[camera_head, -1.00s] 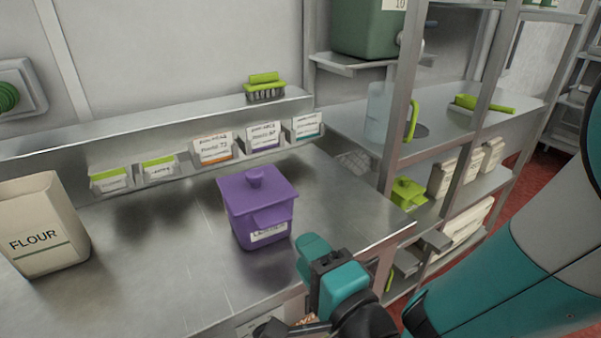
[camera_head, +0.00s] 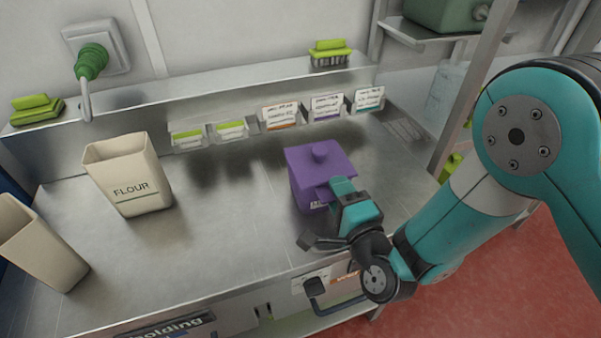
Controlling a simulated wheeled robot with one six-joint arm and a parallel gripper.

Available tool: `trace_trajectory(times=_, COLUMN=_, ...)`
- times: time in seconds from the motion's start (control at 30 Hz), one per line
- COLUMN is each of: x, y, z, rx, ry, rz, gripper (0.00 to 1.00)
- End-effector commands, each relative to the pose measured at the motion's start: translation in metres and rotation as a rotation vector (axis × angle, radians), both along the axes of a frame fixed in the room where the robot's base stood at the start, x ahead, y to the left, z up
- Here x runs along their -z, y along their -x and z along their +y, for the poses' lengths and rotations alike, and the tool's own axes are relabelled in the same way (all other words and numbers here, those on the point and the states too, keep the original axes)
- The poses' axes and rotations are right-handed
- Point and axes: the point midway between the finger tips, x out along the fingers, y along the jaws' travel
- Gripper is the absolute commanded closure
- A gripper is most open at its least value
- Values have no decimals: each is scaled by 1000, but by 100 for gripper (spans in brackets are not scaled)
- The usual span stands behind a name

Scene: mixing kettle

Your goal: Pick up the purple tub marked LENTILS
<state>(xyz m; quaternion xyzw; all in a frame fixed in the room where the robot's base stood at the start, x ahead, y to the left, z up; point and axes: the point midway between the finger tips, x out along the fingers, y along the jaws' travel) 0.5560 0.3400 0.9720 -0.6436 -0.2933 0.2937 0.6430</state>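The purple tub (camera_head: 308,183) stands upright on the steel counter, with a square lid and a round knob. Its white label is mostly hidden behind my gripper, and the name on it cannot be read now. My gripper (camera_head: 326,213) is at the tub's front right side, with its fingers spread apart. The teal upper part overlaps the tub's lower right in the picture, and the dark finger is lower left, in front of the tub. I cannot tell whether either touches the tub.
A beige FLOUR bag (camera_head: 130,178) and another beige container (camera_head: 38,245) stand to the left. Small label cards (camera_head: 327,107) line the back ledge, with a green brush (camera_head: 330,54) above. A shelf post (camera_head: 468,85) rises at right. The counter's middle left is clear.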

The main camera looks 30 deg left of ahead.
Motion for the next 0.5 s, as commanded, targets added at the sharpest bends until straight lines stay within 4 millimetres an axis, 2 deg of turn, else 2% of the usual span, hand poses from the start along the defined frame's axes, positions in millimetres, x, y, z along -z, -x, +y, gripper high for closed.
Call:
trace_trajectory(times=0.23, x=1, y=2, z=4, rx=-5, ry=-1, rz=0, gripper=62)
trace_trajectory(times=0.4, x=2, y=3, z=5, rx=-8, ry=1, rz=2, gripper=100)
trace_trajectory(times=0.5, x=2, y=3, z=5, rx=-8, ry=2, rz=3, gripper=100)
